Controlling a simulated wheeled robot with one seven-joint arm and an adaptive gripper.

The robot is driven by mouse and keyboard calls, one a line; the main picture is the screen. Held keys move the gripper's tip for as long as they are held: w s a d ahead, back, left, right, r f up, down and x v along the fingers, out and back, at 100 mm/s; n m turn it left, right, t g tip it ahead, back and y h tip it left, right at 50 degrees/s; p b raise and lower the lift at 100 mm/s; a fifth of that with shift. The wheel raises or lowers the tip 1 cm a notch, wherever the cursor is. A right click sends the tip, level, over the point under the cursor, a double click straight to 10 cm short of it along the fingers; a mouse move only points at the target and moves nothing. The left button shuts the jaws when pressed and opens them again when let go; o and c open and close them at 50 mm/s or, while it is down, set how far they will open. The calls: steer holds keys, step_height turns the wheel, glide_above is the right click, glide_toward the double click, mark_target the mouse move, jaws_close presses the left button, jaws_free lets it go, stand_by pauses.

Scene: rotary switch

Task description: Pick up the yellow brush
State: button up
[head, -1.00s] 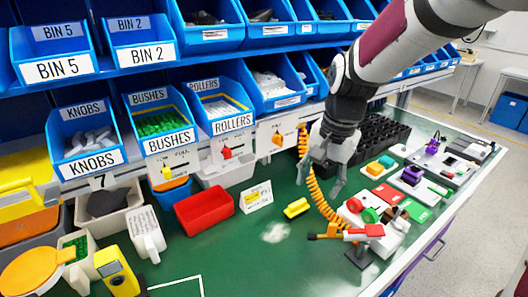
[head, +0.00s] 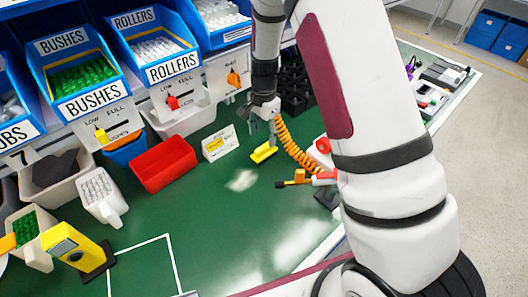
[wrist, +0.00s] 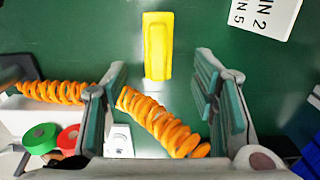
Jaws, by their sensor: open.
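The yellow brush (head: 263,154) lies on the green bench top, to the right of a small label card. In the wrist view the brush (wrist: 158,46) is a yellow block, upright in the picture near the top centre. My gripper (head: 262,132) is just above and behind the brush in the head view. In the wrist view my gripper (wrist: 160,78) is open and empty, with the brush ahead of the gap between its fingers. I cannot tell the exact height of the fingertips above the bench.
An orange coiled hose (head: 295,150) stands close to the right of my gripper and passes below the fingers in the wrist view. The label card (head: 219,143) and a red bin (head: 162,165) are to the left. The front bench top (head: 215,225) is largely clear.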

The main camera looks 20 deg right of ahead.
mark_target(264, 146)
steer(key=shift+s+f+p, duration=0.1)
steer(key=shift+f+p, duration=0.3)
steer(key=shift+f, duration=3.3)
steer(key=c, duration=1.3)
steer(key=shift+o, duration=0.2)
steer(key=shift+r, duration=0.45)
steer(key=r, duration=0.2)
steer(key=shift+s+a+r+b, duration=0.1)
steer(key=shift+a+r+b, duration=0.2)
steer(key=shift+r, duration=0.1)
steer(key=s+a, duration=0.2)
steer(key=a, duration=0.3)
steer(key=s+a, duration=0.2)
steer(key=a, duration=0.3)
steer(key=s+a, duration=0.2)
steer(key=a, duration=0.4)
steer(key=shift+s+f+b, duration=0.1)
steer(key=shift+s+b, duration=0.25)
steer(key=shift+b, duration=0.05)
